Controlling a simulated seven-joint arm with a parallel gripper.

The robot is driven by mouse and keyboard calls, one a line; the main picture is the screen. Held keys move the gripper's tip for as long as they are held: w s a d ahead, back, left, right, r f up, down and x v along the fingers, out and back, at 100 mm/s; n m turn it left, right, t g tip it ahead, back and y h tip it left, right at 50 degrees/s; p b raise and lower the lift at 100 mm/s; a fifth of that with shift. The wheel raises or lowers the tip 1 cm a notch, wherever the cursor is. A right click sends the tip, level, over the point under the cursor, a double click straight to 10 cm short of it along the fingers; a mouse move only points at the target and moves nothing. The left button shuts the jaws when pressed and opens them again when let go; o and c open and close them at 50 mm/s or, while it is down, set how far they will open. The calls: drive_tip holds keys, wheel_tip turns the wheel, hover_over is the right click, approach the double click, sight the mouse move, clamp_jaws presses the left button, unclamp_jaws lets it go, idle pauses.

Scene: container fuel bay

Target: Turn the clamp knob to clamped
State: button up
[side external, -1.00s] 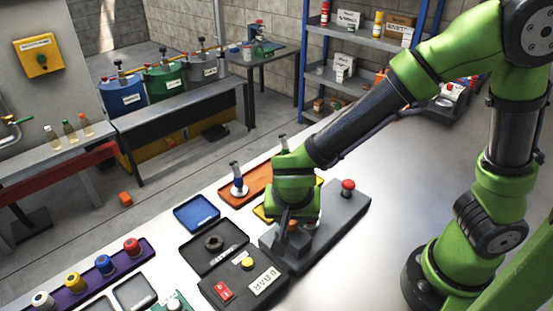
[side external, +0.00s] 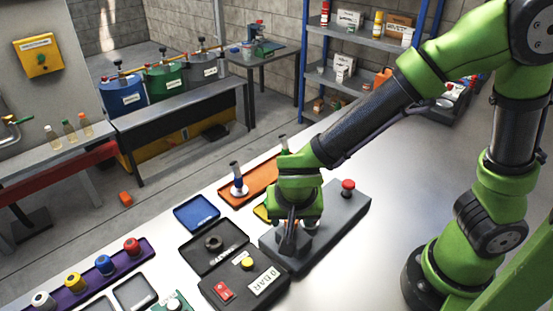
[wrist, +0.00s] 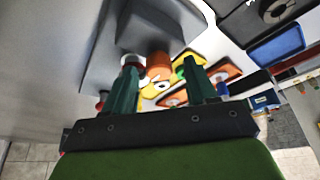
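A dark grey fixture block (side external: 340,220) stands on the white bench, with a red mushroom button (side external: 347,186) at its far right end. My gripper (side external: 293,240) is low over the near left part of this block, pointing down. In the wrist view an orange-brown knob-like part (wrist: 147,42) sits on the grey block, by the fingertips; I take it as the clamp knob. My gripper (wrist: 161,66) has its fingers well apart there, and I see no firm grip on the part. In the side view the gripper hides this part. No clamp marking is readable.
A black tray (side external: 235,265) with a ring, a blue tray (side external: 197,214) and an orange tray (side external: 228,201) lie beyond. The bench right of the block is clear.

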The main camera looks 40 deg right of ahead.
drive_tip(key=v, duration=1.7)
drive_tip(key=shift+f, duration=0.1)
